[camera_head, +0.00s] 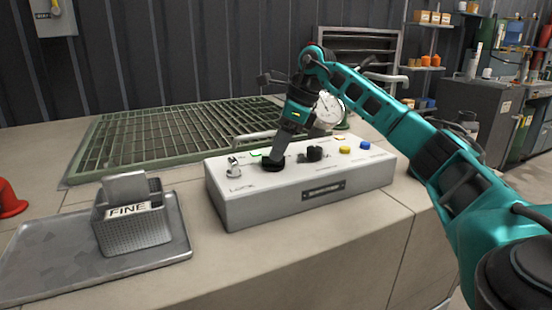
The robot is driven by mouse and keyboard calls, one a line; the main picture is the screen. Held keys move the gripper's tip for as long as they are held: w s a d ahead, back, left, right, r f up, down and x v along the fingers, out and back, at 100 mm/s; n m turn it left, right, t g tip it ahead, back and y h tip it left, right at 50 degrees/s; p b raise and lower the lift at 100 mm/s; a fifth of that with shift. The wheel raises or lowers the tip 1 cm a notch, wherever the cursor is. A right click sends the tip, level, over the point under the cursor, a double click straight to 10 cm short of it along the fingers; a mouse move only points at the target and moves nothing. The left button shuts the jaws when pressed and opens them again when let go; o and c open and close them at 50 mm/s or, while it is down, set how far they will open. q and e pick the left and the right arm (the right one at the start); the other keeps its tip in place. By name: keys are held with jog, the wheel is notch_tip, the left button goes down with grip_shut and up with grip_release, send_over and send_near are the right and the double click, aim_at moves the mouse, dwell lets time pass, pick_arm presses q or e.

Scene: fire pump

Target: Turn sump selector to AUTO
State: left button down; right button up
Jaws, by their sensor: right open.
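A white control box (300,197) sits on the beige ledge in the middle. Its top carries a silver key-like switch (233,170) at the left, a black knob (315,153) right of centre, a yellow button (345,149) and a blue button (364,145). My right gripper (273,162) comes down from above onto the left-centre of the top, at a black round part there. The gripper is open, but its fingers cover much of that part, and I cannot tell whether they touch it. The small labels are unreadable, so I cannot tell the selector's position. My left gripper is out of view.
A metal tray (40,262) with a mesh basket (135,228) marked FINE stands at the left. A green floor grating (150,135) and a round gauge (328,108) lie behind the box. My right arm crosses the right side. The ledge before the box is clear.

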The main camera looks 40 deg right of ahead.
jog(key=shift+x, duration=1.05)
grip_shut()
